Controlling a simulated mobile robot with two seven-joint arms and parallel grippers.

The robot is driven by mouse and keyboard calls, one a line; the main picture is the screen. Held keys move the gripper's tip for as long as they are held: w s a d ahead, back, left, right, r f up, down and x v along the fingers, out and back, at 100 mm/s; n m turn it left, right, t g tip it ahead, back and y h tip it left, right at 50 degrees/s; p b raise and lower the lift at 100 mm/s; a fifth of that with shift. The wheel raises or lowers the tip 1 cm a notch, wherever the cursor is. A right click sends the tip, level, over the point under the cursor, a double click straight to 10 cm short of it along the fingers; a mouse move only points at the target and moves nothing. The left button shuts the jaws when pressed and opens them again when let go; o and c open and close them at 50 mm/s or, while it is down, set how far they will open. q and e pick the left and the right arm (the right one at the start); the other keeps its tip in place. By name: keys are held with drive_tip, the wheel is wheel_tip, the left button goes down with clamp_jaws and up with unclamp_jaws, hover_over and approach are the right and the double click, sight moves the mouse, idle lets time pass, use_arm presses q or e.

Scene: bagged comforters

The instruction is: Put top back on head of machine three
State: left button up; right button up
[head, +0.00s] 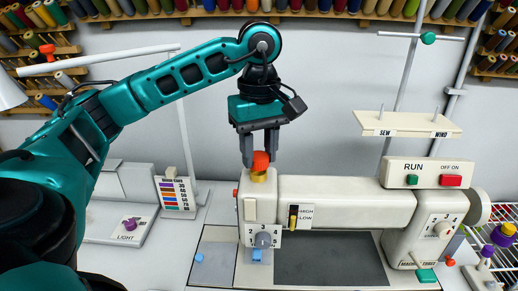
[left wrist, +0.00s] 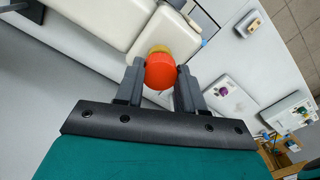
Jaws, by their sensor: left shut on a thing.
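My left gripper (head: 260,160) is above the head (head: 258,205) of the white sewing machine, pointing down. It is shut on an orange-red rounded top (head: 261,160). The top also shows in the left wrist view (left wrist: 160,72), between the two fingers (left wrist: 158,75). A yellow-gold ring (head: 258,175) sits directly below the top, at the upper end of the machine's head. Whether the top touches the ring or is just above it, I cannot tell. The label near the machine's base is partly readable as machine three (head: 417,265). My right gripper does not show.
A RUN panel with green and red buttons (head: 432,173) stands at the machine's right. Above it is a small SEW/WIND shelf (head: 408,124). A needle-chart stand (head: 177,195) and LIGHT switch panel (head: 125,228) are to the left. Thread racks (head: 250,14) line the wall.

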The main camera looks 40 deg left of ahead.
use_arm(q)
drive_tip(key=shift+f+b, duration=0.4)
drive_tip(key=shift+f, duration=0.2)
drive_tip(key=shift+r, duration=0.1)
drive_tip(key=m, duration=0.2)
drive_tip(key=shift+m+b, duration=0.35)
drive_tip(key=shift+m, duration=1.25)
drive_tip(key=shift+m+b, duration=0.55)
drive_tip(key=shift+m, duration=0.65)
drive_tip(key=m, duration=0.2)
drive_tip(key=shift+m, duration=0.4)
drive_tip(key=shift+a, duration=0.1)
